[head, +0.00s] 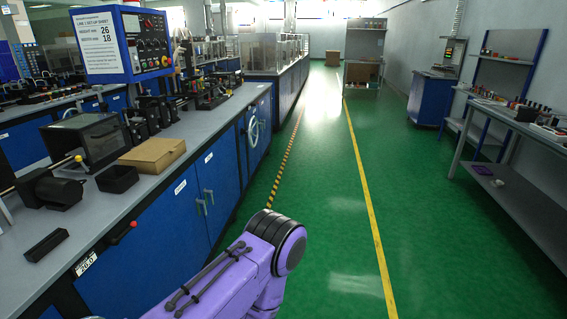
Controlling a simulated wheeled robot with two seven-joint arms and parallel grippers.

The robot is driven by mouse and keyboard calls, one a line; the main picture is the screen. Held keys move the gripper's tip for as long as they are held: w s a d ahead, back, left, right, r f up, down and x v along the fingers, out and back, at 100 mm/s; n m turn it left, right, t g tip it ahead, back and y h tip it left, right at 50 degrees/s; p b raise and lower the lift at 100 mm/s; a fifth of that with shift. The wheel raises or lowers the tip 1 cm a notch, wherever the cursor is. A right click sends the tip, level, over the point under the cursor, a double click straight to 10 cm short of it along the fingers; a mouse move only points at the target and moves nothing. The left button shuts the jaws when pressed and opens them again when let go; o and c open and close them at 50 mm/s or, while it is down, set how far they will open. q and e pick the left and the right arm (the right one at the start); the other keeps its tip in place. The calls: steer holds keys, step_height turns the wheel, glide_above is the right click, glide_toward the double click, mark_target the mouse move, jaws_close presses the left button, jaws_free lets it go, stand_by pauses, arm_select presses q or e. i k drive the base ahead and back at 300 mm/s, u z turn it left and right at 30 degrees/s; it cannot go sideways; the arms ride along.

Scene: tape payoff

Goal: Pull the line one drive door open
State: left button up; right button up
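Blue cabinet doors line the front of the bench on the left. A near blue door (150,232) and the blue door beside it (215,175) have small white labels, too small to read. Two grey handles (205,200) sit close together at their meeting edges. Both doors look shut. I cannot tell which door is the line one drive door. A control box (122,45) above the bench carries a sheet headed line 1 set-up sheet. A purple arm of mine enters from the bottom, in front of the cabinets. Neither gripper is in view.
The grey bench top (60,225) holds a cardboard box (152,154), a black tray (117,179) and machines. A red-tipped lever (132,225) sticks out at its front edge. The green floor (330,215) is clear to the right. A shelved workbench (510,170) stands far right.

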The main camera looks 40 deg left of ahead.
mark_target(169, 246)
steer(key=u, duration=0.7)
steer(key=i, duration=2.2)
steer(key=u, duration=1)
